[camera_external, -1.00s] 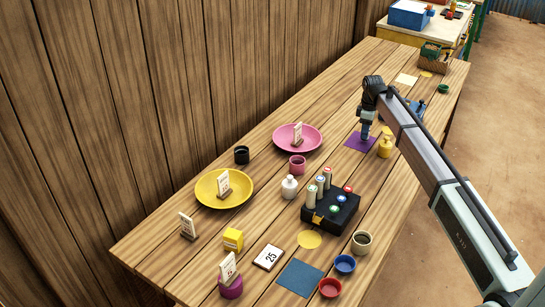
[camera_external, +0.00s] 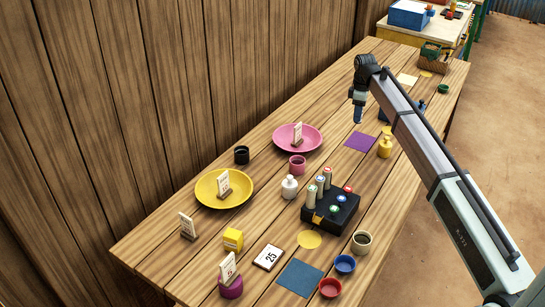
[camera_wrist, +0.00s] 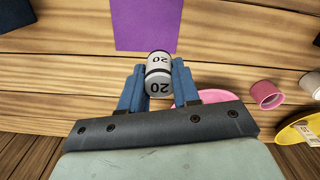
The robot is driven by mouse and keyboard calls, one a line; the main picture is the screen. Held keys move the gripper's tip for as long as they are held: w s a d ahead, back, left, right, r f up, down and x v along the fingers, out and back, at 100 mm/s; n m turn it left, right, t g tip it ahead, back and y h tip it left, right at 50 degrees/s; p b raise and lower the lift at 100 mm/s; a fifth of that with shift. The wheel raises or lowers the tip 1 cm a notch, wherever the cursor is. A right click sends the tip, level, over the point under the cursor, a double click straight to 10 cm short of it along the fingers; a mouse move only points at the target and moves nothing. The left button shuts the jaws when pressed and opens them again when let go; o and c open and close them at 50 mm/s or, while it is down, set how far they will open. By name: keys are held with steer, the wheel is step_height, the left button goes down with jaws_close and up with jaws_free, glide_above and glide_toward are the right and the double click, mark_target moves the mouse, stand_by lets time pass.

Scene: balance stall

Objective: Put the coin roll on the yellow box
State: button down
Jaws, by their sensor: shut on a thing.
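A whitish coin roll (camera_wrist: 158,64) marked "20", with dark bands, is held between the blue fingers of my gripper (camera_wrist: 158,84) in the wrist view. In the external view my gripper (camera_external: 358,112) hangs in the air near the purple mat; the roll is too small to make out there. The yellow box (camera_external: 233,239) stands on the table at the near left, well away from my gripper. Its top looks bare.
A black block (camera_external: 330,210) with several upright rolls and coloured buttons stands mid-table. A yellow plate (camera_external: 207,198), a pink plate (camera_external: 280,138), a white bottle (camera_external: 290,189) and a pink cup (camera_external: 297,170) stand nearby. A number card (camera_external: 268,257) lies right of the yellow box.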

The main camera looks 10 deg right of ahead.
steer(key=s+a+r+n, duration=0.15)
steer(key=s+a, duration=0.25)
steer(key=a, duration=0.9)
steer(key=s+a+r+n, duration=0.15)
steer(key=s+a, duration=0.35)
steer(key=a, duration=0.8)
steer(key=s+a+r+n, duration=0.1)
steer(key=s+a+n, duration=0.25)
steer(key=a, duration=0.95)
step_height(320, 180, up, 3)
steer(key=n, duration=1.1)
glide_above(232, 234)
steer(key=shift+f, duration=0.2)
steer(key=shift+f, duration=4.9)
steer(key=shift+f, duration=0.1)
